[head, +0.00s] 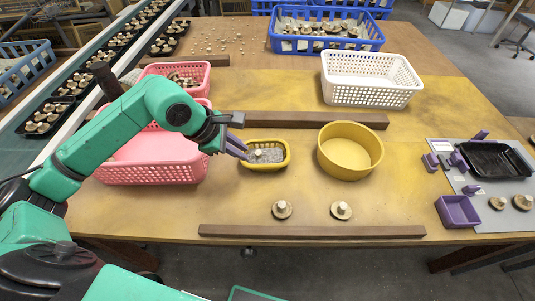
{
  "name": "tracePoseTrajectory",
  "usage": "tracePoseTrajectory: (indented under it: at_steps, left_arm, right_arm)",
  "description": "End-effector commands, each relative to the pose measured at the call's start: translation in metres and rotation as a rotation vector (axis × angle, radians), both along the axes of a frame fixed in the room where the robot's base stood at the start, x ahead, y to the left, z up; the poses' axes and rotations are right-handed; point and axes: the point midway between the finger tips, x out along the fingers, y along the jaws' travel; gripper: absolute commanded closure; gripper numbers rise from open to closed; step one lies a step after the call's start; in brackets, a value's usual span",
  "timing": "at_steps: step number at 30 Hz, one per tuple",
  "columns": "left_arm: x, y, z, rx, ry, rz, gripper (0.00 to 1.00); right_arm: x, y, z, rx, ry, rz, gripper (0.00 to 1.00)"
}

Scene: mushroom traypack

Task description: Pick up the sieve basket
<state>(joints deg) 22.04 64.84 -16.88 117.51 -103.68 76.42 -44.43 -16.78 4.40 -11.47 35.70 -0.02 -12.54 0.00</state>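A small yellow basket (264,166) with a grey mesh-like inside sits on the table near the middle, left of a round yellow bowl. I take it to be the sieve basket. A small gap shows between the fingers. Whether they touch the rim is unclear. My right gripper is not in view.
The round yellow bowl (350,171) stands close to the right. Pink baskets (150,172) lie under my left arm. Brown wooden bars (310,231) run in front and behind. Two mushrooms (282,209) lie in front. A white basket (370,95) stands at the back.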

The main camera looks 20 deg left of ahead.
Motion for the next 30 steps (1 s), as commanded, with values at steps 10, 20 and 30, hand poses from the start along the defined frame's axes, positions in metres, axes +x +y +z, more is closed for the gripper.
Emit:
tracePoseTrajectory:
  at_steps: [10, 20, 30]
  left_arm:
    - [0.028, -0.031, -0.066, -0.012, 0.006, -0.002, 0.84]
    - [0.049, -0.047, -0.113, -0.014, 0.006, 0.0, 0.84]
    - [0.052, -0.048, -0.12, -0.01, 0.003, -0.002, 0.84]
  right_arm:
    - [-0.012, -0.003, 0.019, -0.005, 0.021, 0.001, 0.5]
    - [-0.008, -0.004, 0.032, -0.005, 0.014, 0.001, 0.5]
    - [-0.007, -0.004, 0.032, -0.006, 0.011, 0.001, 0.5]
